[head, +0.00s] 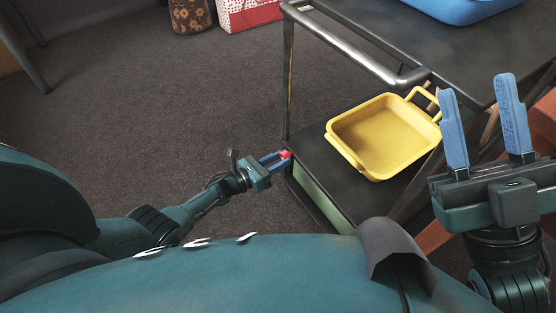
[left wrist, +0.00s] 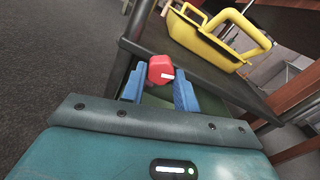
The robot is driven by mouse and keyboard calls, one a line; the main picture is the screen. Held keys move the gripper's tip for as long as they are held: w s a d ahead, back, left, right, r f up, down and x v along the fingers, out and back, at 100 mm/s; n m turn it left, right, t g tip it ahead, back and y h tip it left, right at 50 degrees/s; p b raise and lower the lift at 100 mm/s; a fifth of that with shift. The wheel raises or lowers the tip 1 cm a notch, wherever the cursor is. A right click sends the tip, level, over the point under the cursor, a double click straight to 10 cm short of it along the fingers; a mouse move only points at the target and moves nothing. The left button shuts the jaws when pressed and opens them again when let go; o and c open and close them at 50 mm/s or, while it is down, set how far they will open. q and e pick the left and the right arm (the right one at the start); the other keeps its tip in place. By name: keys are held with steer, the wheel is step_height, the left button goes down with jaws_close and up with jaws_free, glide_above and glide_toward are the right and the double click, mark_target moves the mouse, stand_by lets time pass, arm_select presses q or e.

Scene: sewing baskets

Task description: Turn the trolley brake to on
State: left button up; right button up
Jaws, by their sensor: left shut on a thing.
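The trolley (head: 330,195) is dark with metal posts and a rail. Its brake is a red knob (head: 286,154) with a white mark, low at the trolley's near left corner post. In the left wrist view the red knob (left wrist: 161,69) sits between the blue fingers, its white mark pointing to the right. My left gripper (head: 279,157) is shut on the red knob. Any on or off label is not visible. My right gripper (head: 487,120) is open and empty, raised at the right with its blue fingers apart.
A yellow basket (head: 354,158) stands on the trolley's lower shelf. A blue container (head: 452,8) is on the top shelf. A patterned brown basket (head: 190,15) and a red and white one (head: 247,14) stand at the back. The carpet to the left is clear.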

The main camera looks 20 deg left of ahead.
arm_select(q)
steer(key=shift+w+m, duration=0.1)
steer(key=shift+m, duration=1.4)
steer(key=o, duration=1)
steer(key=shift+s+a, duration=0.2)
steer(key=shift+s, duration=0.1)
arm_select(e)
steer(key=shift+r, duration=0.15)
arm_select(q)
steer(key=p+v, duration=0.3)
steer(key=v, duration=0.9)
steer(key=shift+s+a, duration=0.15)
steer(key=shift+a, duration=0.05)
arm_select(e)
steer(key=f+m+h, duration=0.3)
steer(key=m+h, duration=0.1)
steer(key=shift+w+a+f+h, duration=0.15)
steer(key=shift+w+f+h, duration=0.15)
steer(key=shift+w+f, duration=0.1)
